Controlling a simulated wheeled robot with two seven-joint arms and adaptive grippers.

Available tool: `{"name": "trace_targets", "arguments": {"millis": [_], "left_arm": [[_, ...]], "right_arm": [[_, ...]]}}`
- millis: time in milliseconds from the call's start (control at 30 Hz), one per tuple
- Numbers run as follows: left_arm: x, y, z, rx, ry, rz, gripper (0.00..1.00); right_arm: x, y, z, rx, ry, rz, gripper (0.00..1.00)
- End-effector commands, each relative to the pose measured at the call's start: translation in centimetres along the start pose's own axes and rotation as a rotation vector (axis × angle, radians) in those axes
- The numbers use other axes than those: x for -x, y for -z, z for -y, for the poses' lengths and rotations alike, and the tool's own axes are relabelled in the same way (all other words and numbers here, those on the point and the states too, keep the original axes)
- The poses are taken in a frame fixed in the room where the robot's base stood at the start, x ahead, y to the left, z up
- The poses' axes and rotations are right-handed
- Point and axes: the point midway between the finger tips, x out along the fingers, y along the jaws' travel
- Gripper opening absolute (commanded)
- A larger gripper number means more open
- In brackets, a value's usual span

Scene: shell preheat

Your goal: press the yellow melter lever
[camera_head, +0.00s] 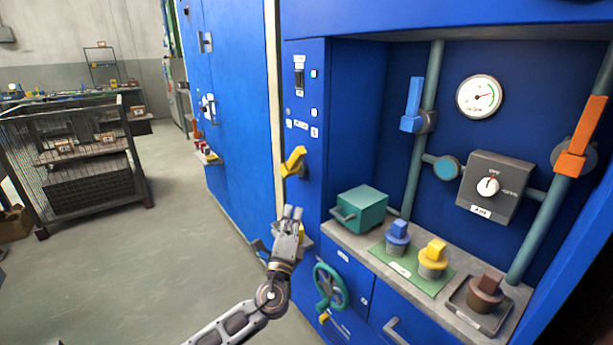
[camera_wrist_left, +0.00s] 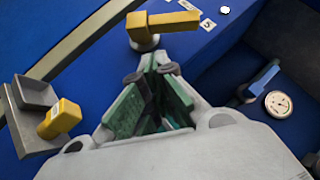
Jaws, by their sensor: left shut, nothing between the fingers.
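The yellow lever (camera_head: 293,162) is mounted on the blue cabinet's front panel, below a column of small switches and labels. It points up and to the right in the head view. My left gripper (camera_head: 292,211) is shut and empty, just below the lever and apart from it in the head view. In the left wrist view the yellow lever (camera_wrist_left: 172,21) lies just beyond the fingertips of my left gripper (camera_wrist_left: 152,72), its arm pointing right from a round grey hub. I cannot tell from this view how small the gap is. My right gripper is not in view.
A grey holder (camera_wrist_left: 37,97) with a yellow block (camera_wrist_left: 60,118) sits beside the gripper. On the right are a teal box (camera_head: 362,210), blue lever (camera_head: 411,105), orange lever (camera_head: 580,140) and gauge (camera_head: 479,97). A green handwheel (camera_head: 330,287) is below.

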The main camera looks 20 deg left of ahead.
Motion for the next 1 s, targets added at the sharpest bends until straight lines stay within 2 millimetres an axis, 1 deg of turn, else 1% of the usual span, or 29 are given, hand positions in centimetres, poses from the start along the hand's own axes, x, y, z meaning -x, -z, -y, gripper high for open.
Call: {"name": "trace_targets", "arguments": {"millis": [100, 233, 333, 767, 1000], "left_arm": [[0.0, 0.5, 1.0, -0.073, 0.05, -0.02, 0.0], [0.1, 1.2, 1.8, -0.142, 0.09, -0.047, 0.0], [0.1, 1.6, 1.9, -0.167, 0.093, -0.065, 0.0], [0.1, 1.6, 1.8, -0.178, 0.092, -0.063, 0.0], [-0.5, 1.6, 1.9, -0.178, 0.092, -0.062, 0.0]], "right_arm": [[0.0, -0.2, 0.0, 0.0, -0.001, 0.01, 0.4], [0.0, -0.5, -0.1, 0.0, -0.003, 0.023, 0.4], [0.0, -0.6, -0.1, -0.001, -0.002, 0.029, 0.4], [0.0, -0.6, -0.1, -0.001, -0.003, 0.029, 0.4], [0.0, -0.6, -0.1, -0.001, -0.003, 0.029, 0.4]]}}
